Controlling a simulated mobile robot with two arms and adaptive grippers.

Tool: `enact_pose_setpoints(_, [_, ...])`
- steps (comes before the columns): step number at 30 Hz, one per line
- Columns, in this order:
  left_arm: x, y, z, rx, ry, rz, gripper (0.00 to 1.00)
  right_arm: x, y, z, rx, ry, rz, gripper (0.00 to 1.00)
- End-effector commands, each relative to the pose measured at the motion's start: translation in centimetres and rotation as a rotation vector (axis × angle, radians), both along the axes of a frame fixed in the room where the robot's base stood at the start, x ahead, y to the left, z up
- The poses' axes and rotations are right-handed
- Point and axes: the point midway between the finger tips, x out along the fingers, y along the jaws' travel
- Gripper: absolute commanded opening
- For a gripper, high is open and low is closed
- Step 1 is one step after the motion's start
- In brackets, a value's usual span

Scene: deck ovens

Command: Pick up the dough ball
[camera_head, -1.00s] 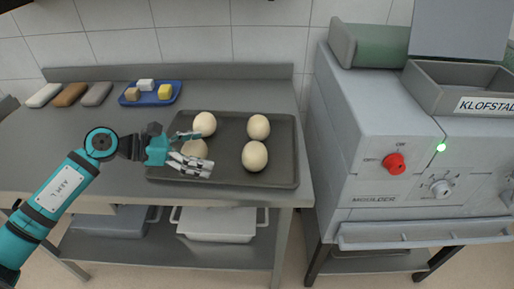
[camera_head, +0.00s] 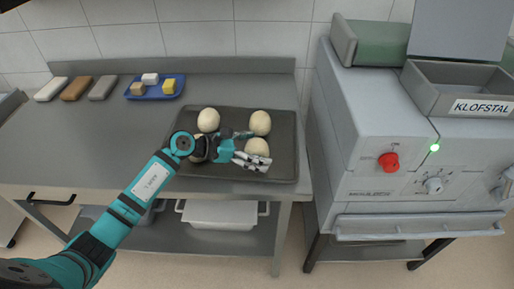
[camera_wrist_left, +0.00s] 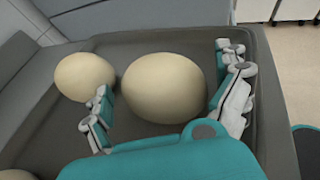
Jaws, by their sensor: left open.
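Several pale dough balls sit on a dark tray (camera_head: 285,176). In the head view one is at the back left (camera_head: 208,120), one at the back right (camera_head: 260,122), and one at the front right (camera_head: 257,147), partly covered by my left gripper (camera_head: 247,147). Another at the front left is mostly hidden behind my wrist. In the left wrist view, a dough ball (camera_wrist_left: 163,87) lies between the spread fingers of my open left gripper (camera_wrist_left: 168,100); I cannot tell whether they touch it. A second ball (camera_wrist_left: 85,77) is just to its left. My right gripper is out of view.
A blue tray (camera_head: 154,95) with small blocks and several loaf-shaped pieces (camera_head: 76,88) lie at the back left of the steel table (camera_head: 120,135). A grey oven (camera_head: 390,150) with a red knob stands to the right. A white bin (camera_head: 222,213) is on the lower shelf.

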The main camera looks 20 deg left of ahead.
Motion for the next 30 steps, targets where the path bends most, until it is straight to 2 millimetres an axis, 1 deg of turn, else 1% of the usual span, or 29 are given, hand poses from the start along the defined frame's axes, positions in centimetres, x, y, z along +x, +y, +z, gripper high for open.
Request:
enact_pose_setpoints(1, [0.2,-0.3,0.0,-0.001,-0.001,0.0,1.0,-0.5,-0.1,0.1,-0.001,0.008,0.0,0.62])
enact_pose_setpoints(3, [0.3,-0.4,-0.2,0.0,0.0,0.0,1.0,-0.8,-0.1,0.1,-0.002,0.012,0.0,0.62])
enact_pose_setpoints(8, [0.3,-0.4,-0.2,0.001,0.0,0.0,1.0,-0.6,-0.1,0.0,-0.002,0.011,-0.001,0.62])
enact_pose_setpoints(16, [0.2,-0.3,-0.2,0.0,0.0,0.0,0.66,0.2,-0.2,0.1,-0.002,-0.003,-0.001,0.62])
enact_pose_setpoints(22, [0.2,-0.3,-0.2,0.0,0.0,0.0,0.4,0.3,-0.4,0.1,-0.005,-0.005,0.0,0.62])
enact_pose_setpoints(30, [0.3,-0.3,-0.1,0.0,-0.002,0.001,0.39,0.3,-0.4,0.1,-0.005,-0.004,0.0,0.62])
